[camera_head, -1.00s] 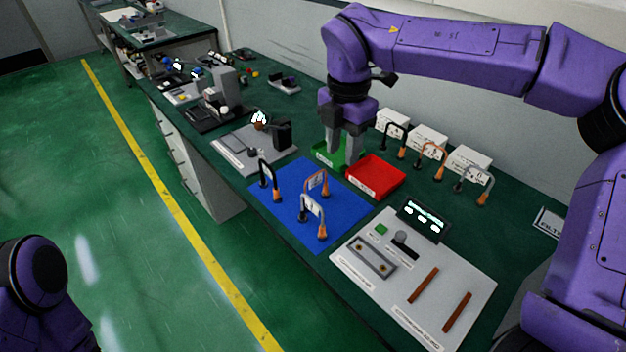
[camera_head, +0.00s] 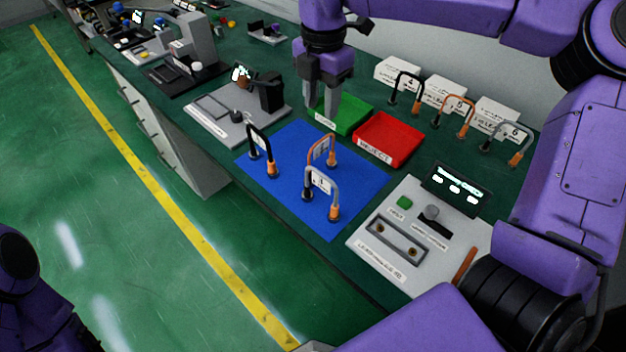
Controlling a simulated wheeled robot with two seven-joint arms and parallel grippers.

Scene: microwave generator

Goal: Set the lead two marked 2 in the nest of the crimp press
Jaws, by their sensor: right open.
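Three arched leads stand on the blue mat (camera_head: 300,205): a black one (camera_head: 259,150), an orange one (camera_head: 321,149), and a grey one (camera_head: 321,188) whose tag seems to read 1. I cannot read a 2 on the other tags. My right gripper (camera_head: 322,108) is open and empty, pointing down over the green tray (camera_head: 352,116), behind the mat's leads. A grey-columned machine on a black base (camera_head: 196,42) and a grey plate with a black block (camera_head: 272,93) stand farther left; I cannot tell which is the crimp press. My left gripper is out of view.
A red reject tray (camera_head: 392,140) sits beside the green one. White boxes numbered 4, 5 and 6 (camera_head: 446,96) stand behind, with leads in front. A grey gauge panel (camera_head: 375,262) with a small screen (camera_head: 457,190) is at the front right.

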